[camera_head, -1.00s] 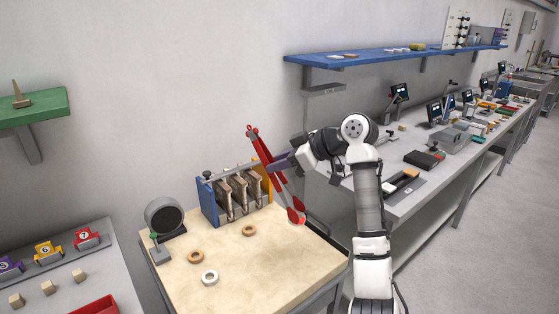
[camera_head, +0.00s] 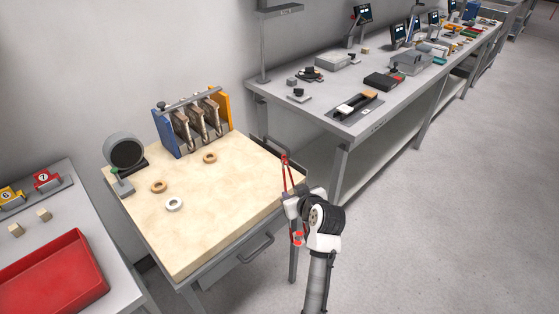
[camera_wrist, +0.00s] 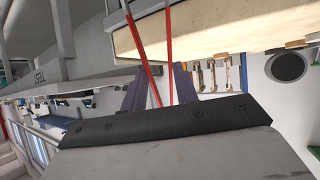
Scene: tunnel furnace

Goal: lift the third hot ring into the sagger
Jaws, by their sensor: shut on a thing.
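My gripper (camera_head: 292,197) is shut on a pair of red tongs (camera_head: 285,172), off the right edge of the cream-topped table (camera_head: 220,205). In the wrist view the tongs' two red arms (camera_wrist: 140,45) pass between my fingers (camera_wrist: 158,85). No ring shows in the tongs. Three rings lie on the table: a tan ring (camera_head: 159,187) at left, a white ring (camera_head: 174,204) just in front of it, and a tan ring (camera_head: 210,158) near the rack. Which is the third hot ring I cannot tell. I cannot identify a sagger.
A rack (camera_head: 167,137) with blue and yellow ends and several grey metal pieces stands at the table's back. A round dark-faced device (camera_head: 125,152) stands at the back left. A red tray (camera_head: 50,275) is at left, a grey workbench (camera_head: 300,100) behind right. Floor at right is clear.

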